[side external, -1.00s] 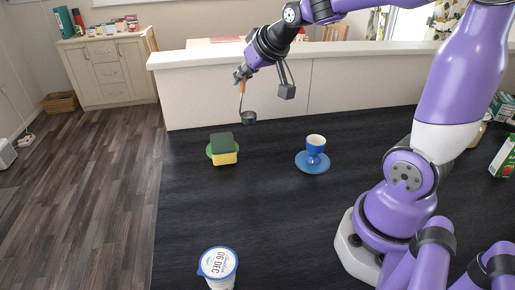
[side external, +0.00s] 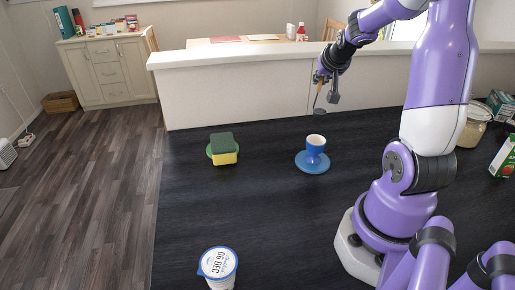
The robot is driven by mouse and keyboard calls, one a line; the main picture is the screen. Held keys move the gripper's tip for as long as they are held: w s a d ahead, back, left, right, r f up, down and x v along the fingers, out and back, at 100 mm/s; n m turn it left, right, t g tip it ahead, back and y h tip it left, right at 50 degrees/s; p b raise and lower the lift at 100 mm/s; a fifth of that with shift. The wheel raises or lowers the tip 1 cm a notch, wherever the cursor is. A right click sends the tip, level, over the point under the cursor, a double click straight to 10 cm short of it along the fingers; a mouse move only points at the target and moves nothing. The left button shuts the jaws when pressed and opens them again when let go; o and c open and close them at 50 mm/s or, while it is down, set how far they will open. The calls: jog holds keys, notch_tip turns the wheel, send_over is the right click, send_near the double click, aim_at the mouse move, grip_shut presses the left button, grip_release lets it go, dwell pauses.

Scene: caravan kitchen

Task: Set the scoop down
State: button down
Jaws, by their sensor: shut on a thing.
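The scoop (side external: 319,111) has a small dark cup on a thin upright handle. My gripper (side external: 320,79) is shut on the top of its handle, at the back of the black worktop near the low cream wall. The scoop hangs cup-down behind the blue egg cup (side external: 315,150). I cannot tell exactly how high its cup is above the worktop.
The egg cup stands on a blue saucer (side external: 303,164). A green and yellow sponge (side external: 223,150) sits on a green dish to the left. A lidded tub (side external: 218,266) stands at the front. A jar (side external: 470,131) and a carton (side external: 504,157) are at the right. The worktop (side external: 250,205) is bare in the middle.

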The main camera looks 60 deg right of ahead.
jog(key=shift+s+d+f, duration=0.1)
jog(key=shift+d+f, duration=0.1)
jog(key=shift+f, duration=0.6)
jog(key=shift+s+d+f, duration=0.1)
jog(key=shift+d+f, duration=0.05)
jog(key=shift+f, duration=0.65)
jog(key=shift+d+f, duration=0.2)
jog(key=shift+f, duration=0.6)
jog(key=shift+f, duration=0.1)
jog(key=c, duration=1)
grip_release()
jog(key=shift+o, duration=0.2)
